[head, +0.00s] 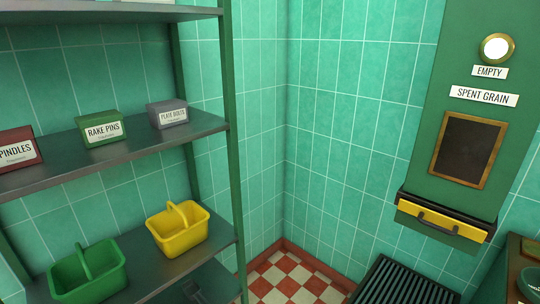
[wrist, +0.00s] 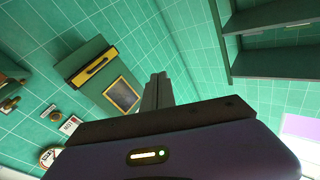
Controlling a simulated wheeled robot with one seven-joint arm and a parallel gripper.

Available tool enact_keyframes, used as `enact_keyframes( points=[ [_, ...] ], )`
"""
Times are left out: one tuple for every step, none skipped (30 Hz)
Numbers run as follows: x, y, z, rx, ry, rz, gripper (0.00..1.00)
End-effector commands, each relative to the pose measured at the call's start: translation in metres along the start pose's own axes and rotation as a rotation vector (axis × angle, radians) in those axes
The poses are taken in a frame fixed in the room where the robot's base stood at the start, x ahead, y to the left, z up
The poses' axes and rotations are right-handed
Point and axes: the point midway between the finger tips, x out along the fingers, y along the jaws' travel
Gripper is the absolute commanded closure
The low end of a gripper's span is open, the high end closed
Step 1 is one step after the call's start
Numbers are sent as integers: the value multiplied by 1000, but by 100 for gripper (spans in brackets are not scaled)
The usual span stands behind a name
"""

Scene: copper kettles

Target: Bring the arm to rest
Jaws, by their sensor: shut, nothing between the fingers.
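My gripper (wrist: 156,92) shows in the wrist view, with its two grey fingers together and nothing between them. It is in the air, apart from the tiled wall behind it. The wrist view looks tilted, with the wall panel at its upper left. My arm and gripper do not show in the head view.
Shelves (head: 210,124) at left hold labelled boxes, a yellow basket (head: 178,236) and a green basket (head: 90,277). A green "SPENT GRAIN" panel (head: 425,150) with a yellow-fronted drawer (head: 440,220) is at right. A black slatted surface (head: 400,285) stands below it. Checkered floor (head: 290,280) shows between.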

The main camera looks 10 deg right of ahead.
Motion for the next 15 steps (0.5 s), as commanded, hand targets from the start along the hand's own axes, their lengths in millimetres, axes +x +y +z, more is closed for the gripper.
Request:
enact_keyframes(
  points=[
    [-22, -6, 0, -47, -46, -12, 100],
    [-32, -10, 0, -74, -72, -20, 100],
    [-46, -15, 0, -109, -104, -30, 100],
    [-56, -18, -1, -134, -128, -37, 100],
    [-66, -21, -2, -158, -152, -44, 100],
    [-80, -24, -4, -188, -184, -53, 100],
    [-90, -27, -5, -209, -207, -59, 100],
    [-99, -29, -6, -226, -229, -64, 100],
    [-111, -32, -8, -247, -259, -71, 100],
    [-119, -33, -9, -260, -280, -75, 100],
    [-127, -35, -11, -269, -298, -79, 100],
    [-136, -36, -12, -278, -322, -82, 100],
    [-143, -37, -14, -283, -337, -84, 100],
    [-148, -37, -14, -284, -352, -84, 100],
    [-156, -37, -13, -283, -371, -84, 100]
  ],
)
